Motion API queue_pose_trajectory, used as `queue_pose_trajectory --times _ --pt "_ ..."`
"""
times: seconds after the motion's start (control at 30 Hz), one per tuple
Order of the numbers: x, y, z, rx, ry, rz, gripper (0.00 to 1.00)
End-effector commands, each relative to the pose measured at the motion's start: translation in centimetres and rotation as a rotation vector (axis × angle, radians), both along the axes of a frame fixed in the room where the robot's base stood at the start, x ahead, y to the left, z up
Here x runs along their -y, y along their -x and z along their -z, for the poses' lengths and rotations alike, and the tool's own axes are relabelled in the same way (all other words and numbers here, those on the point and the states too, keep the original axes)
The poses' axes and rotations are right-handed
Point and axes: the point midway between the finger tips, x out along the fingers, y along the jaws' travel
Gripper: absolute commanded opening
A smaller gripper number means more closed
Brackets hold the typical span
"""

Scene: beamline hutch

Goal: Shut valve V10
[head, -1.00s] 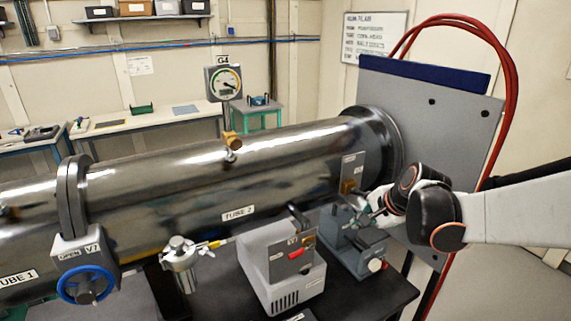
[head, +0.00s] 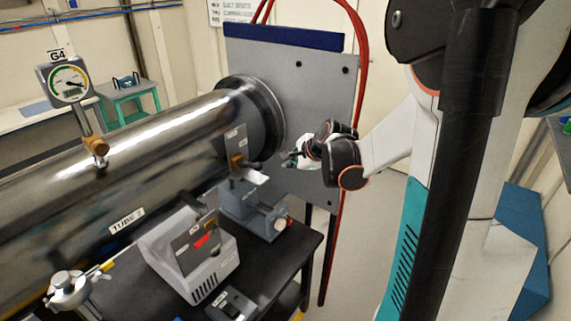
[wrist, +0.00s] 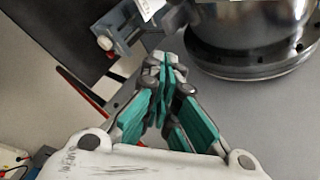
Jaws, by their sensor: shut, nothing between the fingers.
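No label reading V10 can be made out. A small brass valve (head: 237,161) with a dark lever sits on a pale plate at the right end of the big steel tube (head: 150,150). The lever points right, toward my gripper; the writing on its plate is too small to read. My gripper (head: 288,160) is just right of the lever, in front of the grey panel, with a small gap seeming to show between them. In the wrist view my gripper (wrist: 163,66) has its green-padded fingers together, with nothing held. The valve cannot be made out there.
A grey box with a red switch (head: 190,252) and a grey-blue device (head: 254,214) stand on the black table below the tube. The grey panel (head: 300,90) stands behind my gripper, with red hoses beside it. Gauge G4 (head: 69,83) rises from the tube.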

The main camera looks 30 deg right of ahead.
Motion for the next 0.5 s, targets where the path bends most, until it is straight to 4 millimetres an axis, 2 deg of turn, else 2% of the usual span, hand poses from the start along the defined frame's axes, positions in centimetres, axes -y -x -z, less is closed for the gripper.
queue_pose_trajectory --times 0.5 --pt "0.1 -5.7 5.4 0.0 -0.001 -0.002 0.0"
